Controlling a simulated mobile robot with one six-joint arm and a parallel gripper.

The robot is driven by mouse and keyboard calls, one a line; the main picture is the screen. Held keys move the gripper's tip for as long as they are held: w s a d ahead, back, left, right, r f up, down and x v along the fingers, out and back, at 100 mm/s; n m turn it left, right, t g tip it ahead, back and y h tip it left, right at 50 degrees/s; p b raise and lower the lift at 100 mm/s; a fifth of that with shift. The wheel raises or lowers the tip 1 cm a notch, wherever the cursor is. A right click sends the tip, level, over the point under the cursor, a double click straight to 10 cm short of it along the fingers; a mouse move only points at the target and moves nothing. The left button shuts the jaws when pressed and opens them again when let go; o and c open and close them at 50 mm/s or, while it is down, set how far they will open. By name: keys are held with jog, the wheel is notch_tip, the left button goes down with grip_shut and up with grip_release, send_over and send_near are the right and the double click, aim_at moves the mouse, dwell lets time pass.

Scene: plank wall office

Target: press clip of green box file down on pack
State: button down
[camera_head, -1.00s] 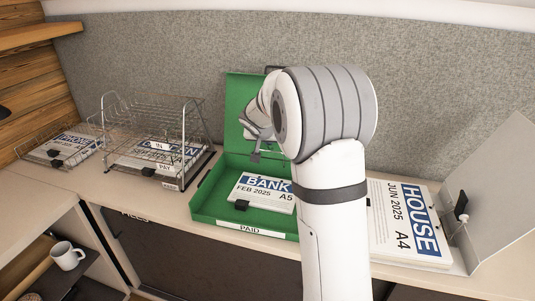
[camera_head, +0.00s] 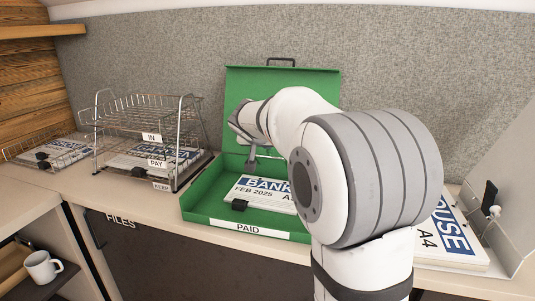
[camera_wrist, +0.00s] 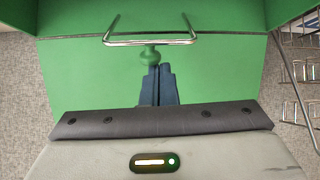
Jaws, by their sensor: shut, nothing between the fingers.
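The green box file (camera_head: 205,205) stands open on the counter with its lid (camera_head: 290,88) upright at the back. In the wrist view a metal wire clip (camera_wrist: 150,43) with a green knob (camera_wrist: 151,57) shows against green surfaces of the box. My gripper (camera_wrist: 158,68) is shut and empty, its fingertips close beside the knob; contact cannot be told. In the head view my gripper (camera_head: 251,166) is over the back left of the box, and my arm covers its right side.
Wire trays (camera_head: 145,125) labelled IN, PAY and KEEP stand to the left, with another tray (camera_head: 45,150) beyond. A HOUSE pack (camera_head: 450,235) in an open file is at the right. A white mug (camera_head: 41,267) sits lower left. A grey felt panel (camera_head: 400,75) stands behind.

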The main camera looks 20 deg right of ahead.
jog(key=shift+s+a+f+b, duration=0.1)
jog(key=shift+a+f+b, duration=0.15)
jog(key=shift+f+b, duration=0.2)
jog(key=shift+s+d+r, duration=0.1)
jog(key=shift+s+r, duration=0.05)
jog(key=shift+r, duration=0.15)
jog(key=shift+s+a+b, duration=0.4)
jog(key=shift+s+b, duration=0.05)
jog(key=shift+s, duration=0.2)
